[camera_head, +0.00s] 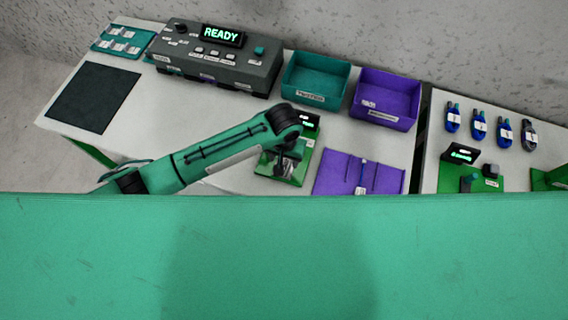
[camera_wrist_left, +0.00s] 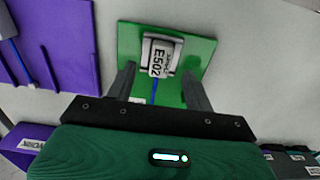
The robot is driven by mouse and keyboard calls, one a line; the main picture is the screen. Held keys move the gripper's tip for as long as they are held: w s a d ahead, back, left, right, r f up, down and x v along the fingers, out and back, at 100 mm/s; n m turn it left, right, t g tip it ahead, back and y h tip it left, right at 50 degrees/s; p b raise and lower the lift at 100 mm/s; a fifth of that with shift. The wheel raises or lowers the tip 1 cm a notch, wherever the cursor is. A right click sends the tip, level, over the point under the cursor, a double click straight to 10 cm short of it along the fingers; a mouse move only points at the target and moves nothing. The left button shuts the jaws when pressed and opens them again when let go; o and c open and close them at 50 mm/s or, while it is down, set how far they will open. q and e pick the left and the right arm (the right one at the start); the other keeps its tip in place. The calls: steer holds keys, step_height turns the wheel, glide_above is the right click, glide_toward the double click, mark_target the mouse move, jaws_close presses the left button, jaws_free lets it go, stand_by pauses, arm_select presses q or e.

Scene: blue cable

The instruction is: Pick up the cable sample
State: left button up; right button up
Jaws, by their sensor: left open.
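The cable sample (camera_wrist_left: 158,56) has a pale label reading E502 and a blue cable running from it toward my gripper. It sits on a green plate (camera_wrist_left: 203,50) in the left wrist view. My left gripper (camera_wrist_left: 158,76) is open, with one finger on each side of the sample's lower part and blue cable. I cannot tell whether the fingers touch it. In the head view my left gripper (camera_head: 288,160) is over the green station (camera_head: 298,178) and hides most of the sample. My right gripper is not in view.
A purple board (camera_head: 335,173) with a cable lies just right of the green station. Teal (camera_head: 315,78) and purple (camera_head: 385,98) bins stand behind, beside a console (camera_head: 215,62) reading READY. Several cable samples (camera_head: 478,126) lie on the right table.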

mark_target(284, 163)
arm_select(q)
steer(key=shift+w+f+p, duration=0.15)
steer(key=shift+f+p, duration=0.2)
steer(key=shift+f, duration=0.8)
steer(key=shift+w+f+p, duration=0.1)
steer(key=shift+f+p, duration=0.25)
steer(key=shift+f, duration=0.8)
steer(key=shift+c, duration=0.4)
steer(key=c, duration=1)
